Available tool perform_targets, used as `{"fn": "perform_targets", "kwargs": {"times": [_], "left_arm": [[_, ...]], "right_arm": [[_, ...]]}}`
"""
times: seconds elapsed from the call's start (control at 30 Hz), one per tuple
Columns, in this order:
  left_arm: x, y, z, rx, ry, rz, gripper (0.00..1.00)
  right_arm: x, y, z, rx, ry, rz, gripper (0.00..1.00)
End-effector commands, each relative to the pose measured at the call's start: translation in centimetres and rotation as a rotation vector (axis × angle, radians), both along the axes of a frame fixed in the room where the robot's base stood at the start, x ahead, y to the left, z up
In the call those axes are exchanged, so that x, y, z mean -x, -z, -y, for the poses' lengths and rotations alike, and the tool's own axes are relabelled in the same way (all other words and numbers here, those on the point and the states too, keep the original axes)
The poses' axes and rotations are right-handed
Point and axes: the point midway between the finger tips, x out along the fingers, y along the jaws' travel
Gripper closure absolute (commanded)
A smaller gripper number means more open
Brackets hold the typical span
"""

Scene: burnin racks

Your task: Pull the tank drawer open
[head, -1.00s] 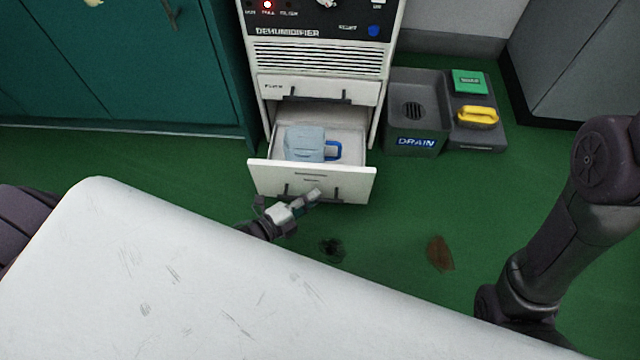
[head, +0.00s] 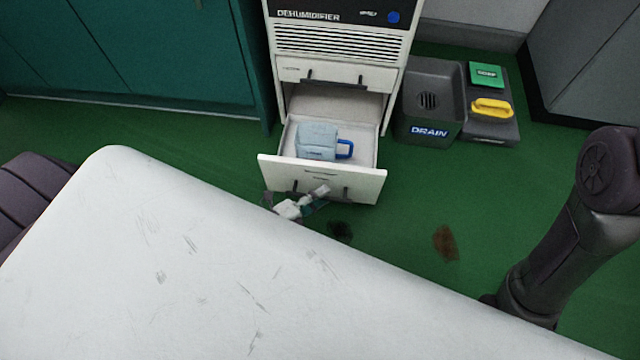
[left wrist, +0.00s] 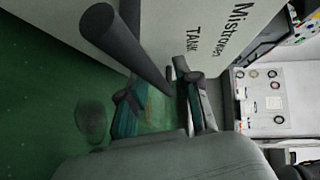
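The tank drawer (head: 283,179) is the white lower drawer of the dehumidifier (head: 290,67). It stands well pulled out, with a blue-grey tank (head: 316,139) with a blue handle inside. Its front carries dark handles. My left gripper (head: 318,198) is low in front of the drawer front. In the left wrist view, its fingers (left wrist: 163,105) are apart, with the end of a dark handle bar (left wrist: 125,45) reaching between them, close to the lettered drawer face (left wrist: 190,22). Floor shows between one finger and the bar. My right arm shows at the right; its gripper is out of sight.
A white scratched surface (head: 150,250) fills the foreground and hides part of my left arm. Teal cabinets (head: 170,60) stand left. Green floor is open on the right.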

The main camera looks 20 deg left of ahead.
Motion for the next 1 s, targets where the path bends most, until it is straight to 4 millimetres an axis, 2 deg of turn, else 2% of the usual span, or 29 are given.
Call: {"fn": "perform_targets", "kwargs": {"times": [0.37, 0.47, 0.8, 1.0], "left_arm": [[0.4, -0.1, -0.3, 0.0, 0.0, 0.0, 0.63], [1.6, -0.2, -0.9, -0.001, -0.001, -0.003, 0.63], [7.7, -1.1, -4.3, -0.001, -0.001, -0.004, 0.63], [9.9, -1.5, -5.6, 0.0, -0.001, -0.001, 0.63]], "right_arm": [[-0.1, 0.0, 0.0, 0.0, 0.001, 0.0, 1.0], [-0.1, 0.0, 0.0, 0.0, 0.001, 0.0, 1.0], [0.0, 0.0, 0.0, 0.0, 0.0, 0.0, 1.0], [0.0, 0.0, 0.0, 0.0, 0.0, 0.0, 1.0]]}}
